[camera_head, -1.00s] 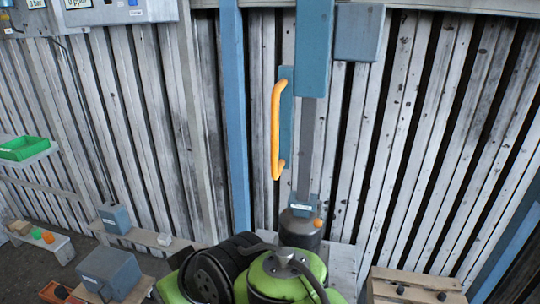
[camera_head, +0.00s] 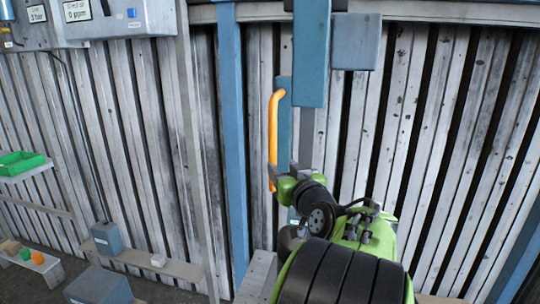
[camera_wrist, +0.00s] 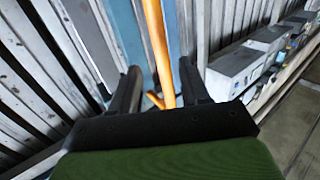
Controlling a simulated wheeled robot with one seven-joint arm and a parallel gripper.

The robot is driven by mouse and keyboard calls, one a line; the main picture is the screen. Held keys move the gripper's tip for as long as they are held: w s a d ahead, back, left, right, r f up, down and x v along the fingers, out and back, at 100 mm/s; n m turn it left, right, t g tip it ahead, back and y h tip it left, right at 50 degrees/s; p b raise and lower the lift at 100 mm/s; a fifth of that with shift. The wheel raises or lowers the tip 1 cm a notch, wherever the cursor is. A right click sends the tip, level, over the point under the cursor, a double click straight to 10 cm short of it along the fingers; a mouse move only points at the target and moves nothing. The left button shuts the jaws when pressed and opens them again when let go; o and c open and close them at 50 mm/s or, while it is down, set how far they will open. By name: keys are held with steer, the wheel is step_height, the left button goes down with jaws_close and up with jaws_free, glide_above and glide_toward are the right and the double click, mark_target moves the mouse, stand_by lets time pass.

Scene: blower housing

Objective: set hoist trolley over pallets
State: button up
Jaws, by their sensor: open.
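The hoist trolley is a blue block (camera_head: 312,60) on a beam along the top of the wall. A blue plate with a yellow-orange handle (camera_head: 273,130) hangs at its left side. My gripper (camera_head: 284,180) is at the lower end of the handle in the head view. In the wrist view the handle (camera_wrist: 158,45) runs down between the two dark fingers of my gripper (camera_wrist: 157,88), which are apart. I cannot tell whether a finger touches it. The load below the trolley is mostly hidden behind my arm. I cannot make out the pallets for certain.
A blue post (camera_head: 232,130) stands left of the handle. A grey box (camera_head: 357,42) sits right of the trolley. A green tray (camera_head: 20,163) is at far left, with blue-grey boxes (camera_head: 107,238) low at left. Corrugated wall stands close behind.

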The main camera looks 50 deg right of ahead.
mark_target(274, 159)
steer(key=p+x, duration=0.1)
steer(key=x, duration=0.6)
steer(key=shift+w+d, duration=0.2)
steer(key=shift+w, duration=0.15)
jaws_close()
